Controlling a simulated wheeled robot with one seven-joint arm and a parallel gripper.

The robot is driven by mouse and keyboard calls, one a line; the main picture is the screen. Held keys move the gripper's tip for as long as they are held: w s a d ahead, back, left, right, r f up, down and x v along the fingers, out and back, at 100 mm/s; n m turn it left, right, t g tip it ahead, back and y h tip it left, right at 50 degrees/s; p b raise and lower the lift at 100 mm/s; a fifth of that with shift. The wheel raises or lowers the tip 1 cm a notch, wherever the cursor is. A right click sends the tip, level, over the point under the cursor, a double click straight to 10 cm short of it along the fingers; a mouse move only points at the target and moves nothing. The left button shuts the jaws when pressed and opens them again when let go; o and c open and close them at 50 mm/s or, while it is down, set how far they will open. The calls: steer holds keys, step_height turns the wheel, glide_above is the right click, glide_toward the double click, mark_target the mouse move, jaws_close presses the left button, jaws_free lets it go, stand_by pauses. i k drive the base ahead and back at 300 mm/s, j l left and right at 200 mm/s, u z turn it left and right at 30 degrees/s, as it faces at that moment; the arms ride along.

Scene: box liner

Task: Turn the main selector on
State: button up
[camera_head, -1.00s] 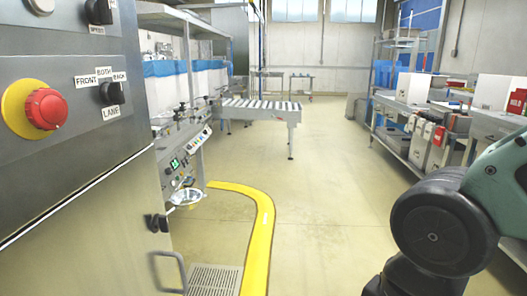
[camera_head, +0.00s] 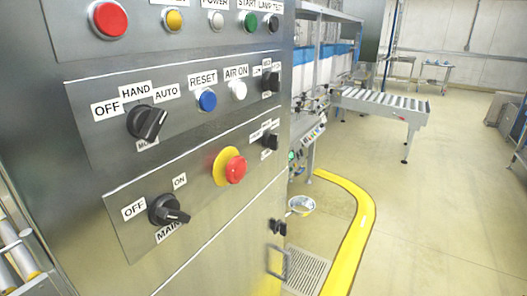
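The main selector (camera_head: 168,209) is a black rotary knob low on the steel control panel, in the left half of the head view. Its OFF label (camera_head: 134,208) is to its left, its ON label (camera_head: 180,180) above it to the right, and its MAIN label (camera_head: 170,231) below. The knob's raised grip lies roughly crosswise, more in line with OFF than with ON; its pointer mark is too small to make out. Nothing touches the knob. My gripper is not in view.
A red emergency button (camera_head: 236,169) on a yellow ring is right of the selector. The HAND/AUTO mode selector (camera_head: 147,122) and blue reset button (camera_head: 207,100) are above. A roller conveyor (camera_head: 383,104) stands behind. The floor (camera_head: 430,200) right of the yellow barrier (camera_head: 362,215) is clear.

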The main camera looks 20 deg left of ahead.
mark_target(166, 211)
steer(key=k+u, duration=0.15)
steer(key=u, duration=0.5)
steer(key=i+l+u, duration=0.1)
steer(key=u, duration=0.3)
steer(key=i+u, duration=0.1)
steer(key=u, duration=0.25)
